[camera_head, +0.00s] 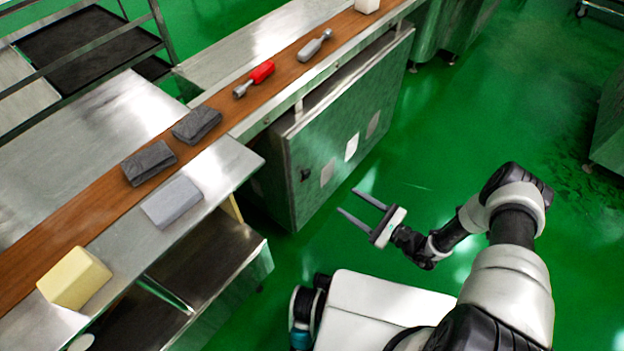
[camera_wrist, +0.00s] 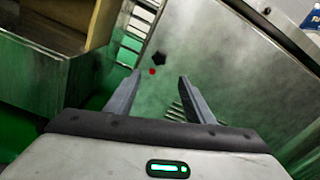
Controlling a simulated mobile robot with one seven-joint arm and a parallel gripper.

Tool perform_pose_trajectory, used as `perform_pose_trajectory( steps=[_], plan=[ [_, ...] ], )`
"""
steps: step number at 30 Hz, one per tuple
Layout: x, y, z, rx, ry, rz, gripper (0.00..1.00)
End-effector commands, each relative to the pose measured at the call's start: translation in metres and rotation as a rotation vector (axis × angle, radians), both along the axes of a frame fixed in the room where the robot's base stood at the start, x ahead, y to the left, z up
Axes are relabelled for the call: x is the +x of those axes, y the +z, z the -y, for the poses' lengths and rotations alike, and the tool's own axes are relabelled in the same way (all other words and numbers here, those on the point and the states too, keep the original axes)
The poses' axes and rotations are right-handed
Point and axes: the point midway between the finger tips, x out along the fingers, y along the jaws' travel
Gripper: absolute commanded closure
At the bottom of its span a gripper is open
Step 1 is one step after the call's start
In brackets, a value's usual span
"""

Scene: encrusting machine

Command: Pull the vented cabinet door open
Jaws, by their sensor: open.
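The cabinet (camera_head: 340,135) is a metal box under the conveyor in the head view, its large face reflecting the green floor. A small black knob (camera_head: 305,174) sits near that face's left edge. In the wrist view a grey metal panel (camera_wrist: 225,60) with a black knob (camera_wrist: 159,58) fills the space ahead; vent slits (camera_wrist: 175,110) show between the fingers, and more lie left of the knob. The panel appears shut. My gripper (camera_head: 348,200) is open and empty, right of the knob in the head view, with its fingers toward the cabinet. In the wrist view the knob lies beyond the fingertips, apart from them.
A brown conveyor belt (camera_head: 225,103) runs above, carrying a red-handled tool (camera_head: 261,72), a grey tool (camera_head: 315,46) and dark folded cloths (camera_head: 150,163). A metal table (camera_head: 228,170) with a lower shelf stands left of the cabinet. Green floor (camera_head: 440,140) is clear to the right.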

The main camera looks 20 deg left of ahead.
Motion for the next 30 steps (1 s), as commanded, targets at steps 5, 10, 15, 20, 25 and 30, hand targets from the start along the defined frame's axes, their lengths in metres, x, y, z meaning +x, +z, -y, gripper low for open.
perform_pose_trajectory(
  steps=[5, 10, 15, 20, 25, 30],
  plan=[
    [0.013, -0.001, -0.036, 0.0, 0.007, 0.002, 0.52],
    [0.027, -0.001, -0.071, -0.001, 0.007, 0.002, 0.52],
    [0.041, -0.002, -0.105, -0.001, 0.008, 0.002, 0.52],
    [0.052, -0.001, -0.128, -0.002, 0.006, 0.002, 0.52],
    [0.058, 0.0, -0.141, -0.001, 0.005, -0.001, 0.52],
    [0.059, 0.001, -0.145, -0.001, 0.003, 0.0, 0.52]
  ],
)
